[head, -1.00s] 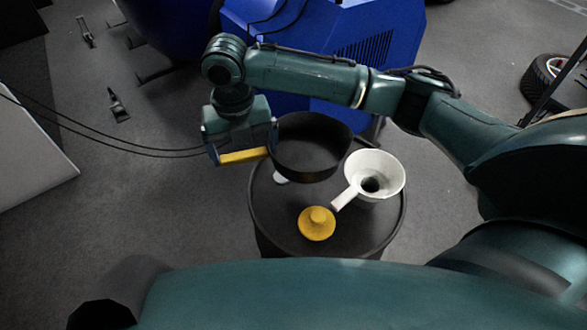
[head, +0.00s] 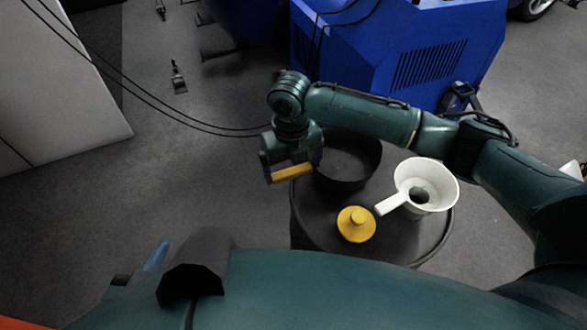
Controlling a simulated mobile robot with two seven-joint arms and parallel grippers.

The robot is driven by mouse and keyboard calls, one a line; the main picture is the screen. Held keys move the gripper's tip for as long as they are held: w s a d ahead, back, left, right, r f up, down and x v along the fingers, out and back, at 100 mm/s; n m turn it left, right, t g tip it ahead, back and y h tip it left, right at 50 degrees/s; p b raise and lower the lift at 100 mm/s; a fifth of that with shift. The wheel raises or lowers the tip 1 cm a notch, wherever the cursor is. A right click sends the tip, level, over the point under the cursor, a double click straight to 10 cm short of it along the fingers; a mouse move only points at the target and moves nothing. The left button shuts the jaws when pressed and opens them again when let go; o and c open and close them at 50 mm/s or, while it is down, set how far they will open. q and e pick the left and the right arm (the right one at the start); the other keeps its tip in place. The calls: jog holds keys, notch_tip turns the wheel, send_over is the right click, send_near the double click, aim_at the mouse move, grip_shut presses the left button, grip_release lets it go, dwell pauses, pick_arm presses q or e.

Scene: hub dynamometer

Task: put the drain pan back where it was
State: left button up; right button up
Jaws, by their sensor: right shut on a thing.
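The drain pan is a round black pan (head: 350,163) with a yellow handle (head: 293,172). It is over the back left part of a dark drum top (head: 311,222). I cannot tell whether it touches the top. My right gripper (head: 290,170), on the arm from the right, is shut on the handle at the pan's left. My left arm crosses the bottom; the dark end of it with a blue piece, my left gripper (head: 157,256), is at the lower left, and its jaws are not clear.
A white funnel (head: 437,173) stands on the drum top, right of the pan. A yellow knobbed cap (head: 356,224) lies in front of the pan. A blue machine (head: 400,55) stands behind. Cables (head: 180,117) run at the left. Open floor lies left of the drum.

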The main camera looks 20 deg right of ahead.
jog(key=shift+f, duration=0.5)
jog(key=o, duration=0.9)
